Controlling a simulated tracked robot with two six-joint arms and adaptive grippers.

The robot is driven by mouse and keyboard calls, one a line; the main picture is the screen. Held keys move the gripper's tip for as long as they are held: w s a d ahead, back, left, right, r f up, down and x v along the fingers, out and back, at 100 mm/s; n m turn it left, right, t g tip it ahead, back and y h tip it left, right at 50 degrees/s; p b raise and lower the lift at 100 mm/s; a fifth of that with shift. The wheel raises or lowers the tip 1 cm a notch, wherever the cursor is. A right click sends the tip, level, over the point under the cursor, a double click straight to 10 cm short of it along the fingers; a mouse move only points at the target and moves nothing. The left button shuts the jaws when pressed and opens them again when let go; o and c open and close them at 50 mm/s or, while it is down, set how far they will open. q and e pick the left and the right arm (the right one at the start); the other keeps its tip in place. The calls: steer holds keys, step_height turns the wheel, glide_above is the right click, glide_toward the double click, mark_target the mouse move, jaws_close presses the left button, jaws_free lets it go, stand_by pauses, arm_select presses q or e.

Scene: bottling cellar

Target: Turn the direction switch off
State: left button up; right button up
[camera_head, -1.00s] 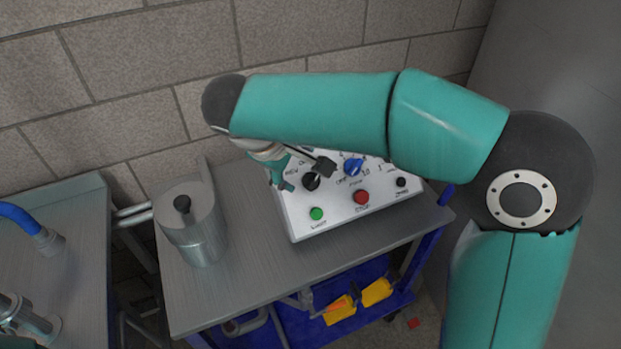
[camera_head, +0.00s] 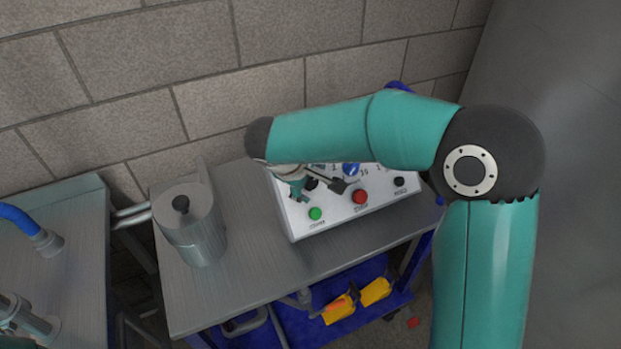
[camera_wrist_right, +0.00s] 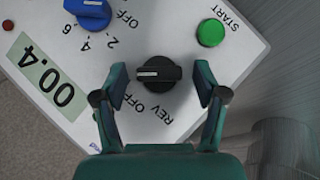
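The direction switch is a black rotary knob (camera_wrist_right: 157,73) with a white mark that points left in the right wrist view. The labels REV and OFF are printed below it there. It sits on a white sloped control panel (camera_head: 330,222) on a bench, and in the head view my gripper mostly hides it. My right gripper (camera_wrist_right: 162,84) is open, with one finger on each side of the knob and a gap visible at both sides. It also shows over the panel's left part in the head view (camera_head: 302,188). My left gripper is not in view.
A green start button (camera_wrist_right: 210,33) and a blue selector knob (camera_wrist_right: 88,11) are near the switch. A red button (camera_head: 360,196) and a black button (camera_head: 399,181) are farther right. A metal canister (camera_head: 192,240) stands left of the panel. A block wall is behind.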

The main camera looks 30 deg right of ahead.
steer(key=c, duration=1)
steer(key=shift+a+f+n+t+h+b, duration=0.1)
steer(key=shift+f+n+t+h+b, duration=0.4)
steer(key=shift+b, duration=0.65)
steer(key=n+t+h+b, duration=0.1)
steer(key=n+b, duration=0.2)
steer(key=b, duration=0.1)
steer(key=shift+s+b, duration=0.2)
steer(key=shift+b, duration=0.1)
steer(key=shift+a+r+n+t+h+b, duration=0.1)
steer(key=shift+n+t+h+b, duration=0.8)
steer(key=shift+n+b, duration=0.85)
steer(key=o, duration=1.2)
steer(key=shift+r, duration=0.15)
steer(key=shift+c, duration=0.2)
